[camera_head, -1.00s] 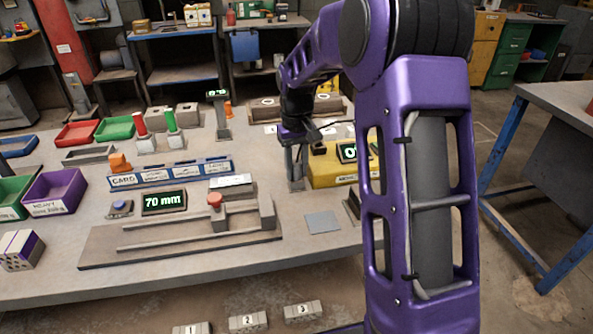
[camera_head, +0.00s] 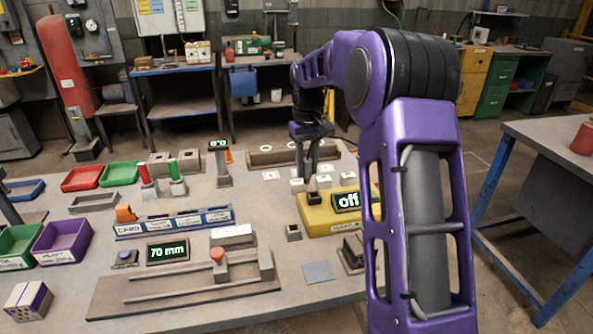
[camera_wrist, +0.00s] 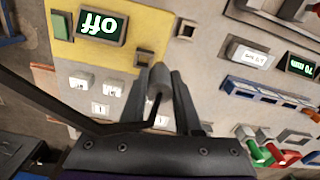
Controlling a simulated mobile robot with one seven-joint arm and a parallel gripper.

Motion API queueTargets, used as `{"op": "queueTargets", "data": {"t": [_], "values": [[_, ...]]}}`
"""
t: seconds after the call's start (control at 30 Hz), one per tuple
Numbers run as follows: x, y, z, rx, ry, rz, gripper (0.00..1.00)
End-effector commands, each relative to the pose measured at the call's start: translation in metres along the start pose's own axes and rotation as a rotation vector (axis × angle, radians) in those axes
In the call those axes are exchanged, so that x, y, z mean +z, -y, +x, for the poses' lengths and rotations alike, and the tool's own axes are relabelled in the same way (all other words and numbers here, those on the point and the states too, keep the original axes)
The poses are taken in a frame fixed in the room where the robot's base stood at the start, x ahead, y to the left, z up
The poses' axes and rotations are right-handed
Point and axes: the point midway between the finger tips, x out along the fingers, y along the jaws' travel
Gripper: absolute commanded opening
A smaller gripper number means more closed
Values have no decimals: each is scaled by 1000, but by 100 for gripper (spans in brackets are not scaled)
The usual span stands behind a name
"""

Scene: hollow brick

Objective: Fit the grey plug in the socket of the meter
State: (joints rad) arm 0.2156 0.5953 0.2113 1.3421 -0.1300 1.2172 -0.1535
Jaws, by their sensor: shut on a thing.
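The yellow meter (camera_head: 318,222) lies on the table, partly hidden by my arm in the head view. Its lit display (camera_head: 347,201) reads "off". In the wrist view the meter (camera_wrist: 160,22) shows a green patch (camera_wrist: 62,24) beside the display, and a dark square socket (camera_wrist: 145,57) near its edge. My gripper (camera_head: 311,172) is above the far left part of the meter. In the wrist view my gripper (camera_wrist: 166,82) is shut on the grey plug (camera_wrist: 159,76), whose rounded end shows near the socket. I cannot tell the gap between them. A dark cable (camera_wrist: 60,112) runs left from the plug.
Small white labelled blocks (camera_wrist: 82,82) stand close behind the meter. A small hollow grey holder (camera_head: 293,232) stands just left of it. A grey fixture (camera_head: 190,290) with a 70 mm display (camera_head: 167,251) is at front left. Some bare tabletop lies between.

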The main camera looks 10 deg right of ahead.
Motion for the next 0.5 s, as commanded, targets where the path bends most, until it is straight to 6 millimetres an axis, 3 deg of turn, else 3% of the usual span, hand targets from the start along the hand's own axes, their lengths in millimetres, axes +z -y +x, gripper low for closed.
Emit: {"op": "queueTargets", "data": {"t": [0.03, 0.2, 0.5], "values": [[-5, -9, -10, -3, 1, 3, 0], [-15, -28, -12, -3, -1, 4, 0], [-17, -32, 4, -4, 1, 3, 0]]}}
